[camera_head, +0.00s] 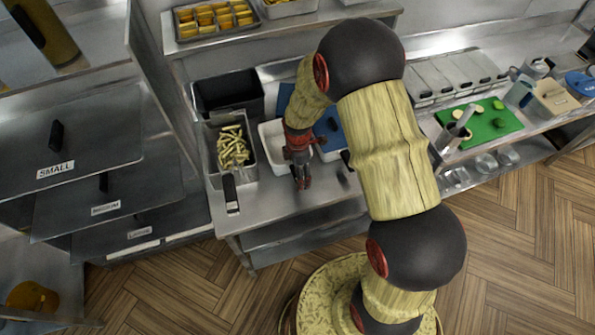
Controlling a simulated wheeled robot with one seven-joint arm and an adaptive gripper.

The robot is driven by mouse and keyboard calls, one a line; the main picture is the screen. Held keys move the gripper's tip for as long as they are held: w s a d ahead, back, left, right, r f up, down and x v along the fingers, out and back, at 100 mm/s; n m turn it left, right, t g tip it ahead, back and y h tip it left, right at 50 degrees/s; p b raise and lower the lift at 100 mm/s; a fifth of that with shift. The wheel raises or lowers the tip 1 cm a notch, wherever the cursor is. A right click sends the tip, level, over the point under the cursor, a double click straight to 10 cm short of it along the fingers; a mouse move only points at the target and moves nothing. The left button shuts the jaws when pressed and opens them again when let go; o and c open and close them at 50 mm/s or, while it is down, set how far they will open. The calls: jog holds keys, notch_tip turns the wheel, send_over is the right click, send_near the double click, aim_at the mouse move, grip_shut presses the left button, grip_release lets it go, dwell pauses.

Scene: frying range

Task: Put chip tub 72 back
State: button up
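A metal tub of chips (250,169) stands at the left of the steel counter, with a black handle (230,190) pointing to the front. A small white mark shows at the handle's end, but I cannot read a number. My gripper (302,184) hangs over the counter to the right of this tub, apart from its handle. Its red and dark fingers point down and towards the front. I see nothing held in it, but its fingers are too small to tell open from shut. My arm hides part of the counter to the right.
A black bin (228,90) stands behind the chip tub. A white tray (270,136) lies partly behind my gripper, with blue boards (330,128) near it. Lidded steel pans (450,75) and a green board (484,124) lie at right. Shelves with labelled lids (90,140) stand at left.

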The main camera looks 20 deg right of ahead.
jog(key=shift+f, duration=0.35)
dwell(0.4)
jog(key=o, duration=2)
jog(key=shift+o, duration=0.2)
jog(key=shift+r, duration=0.1)
notch_tip(320, 180, up, 12)
jog(key=shift+s, duration=0.1)
